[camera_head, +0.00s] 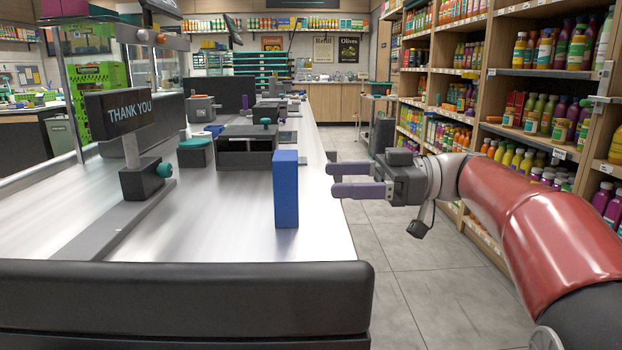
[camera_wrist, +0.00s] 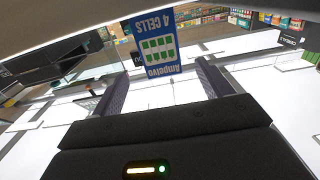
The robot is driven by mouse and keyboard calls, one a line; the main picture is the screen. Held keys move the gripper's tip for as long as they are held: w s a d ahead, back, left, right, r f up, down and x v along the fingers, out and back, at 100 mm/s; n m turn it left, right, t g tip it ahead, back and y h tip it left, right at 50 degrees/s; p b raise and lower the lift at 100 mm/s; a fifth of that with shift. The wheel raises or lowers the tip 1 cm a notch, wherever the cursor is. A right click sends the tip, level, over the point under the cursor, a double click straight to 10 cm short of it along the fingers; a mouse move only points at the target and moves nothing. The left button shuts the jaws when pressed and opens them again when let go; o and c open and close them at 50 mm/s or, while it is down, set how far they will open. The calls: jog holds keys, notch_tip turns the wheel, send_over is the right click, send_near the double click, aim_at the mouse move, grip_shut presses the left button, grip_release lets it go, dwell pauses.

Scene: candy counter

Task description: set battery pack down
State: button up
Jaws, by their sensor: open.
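The battery pack (camera_head: 286,190) is a tall blue box standing upright on the white counter (camera_head: 325,225), close to its right edge. In the wrist view the battery pack (camera_wrist: 157,52) shows a blue face with green cells and upside-down lettering, ahead of and between the fingers. My gripper (camera_head: 334,180) is open, to the right of the battery pack in the head view, with a visible gap between fingertips and box. My gripper's fingers (camera_wrist: 160,88) also show in the wrist view, spread apart and empty.
A "THANK YOU" sign (camera_head: 128,112) on a stand is at the left. A black padded edge (camera_head: 185,300) lies in front. Stocked shelves (camera_head: 500,80) line the right, past an open aisle floor.

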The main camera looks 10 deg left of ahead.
jog(key=shift+v, duration=1.7)
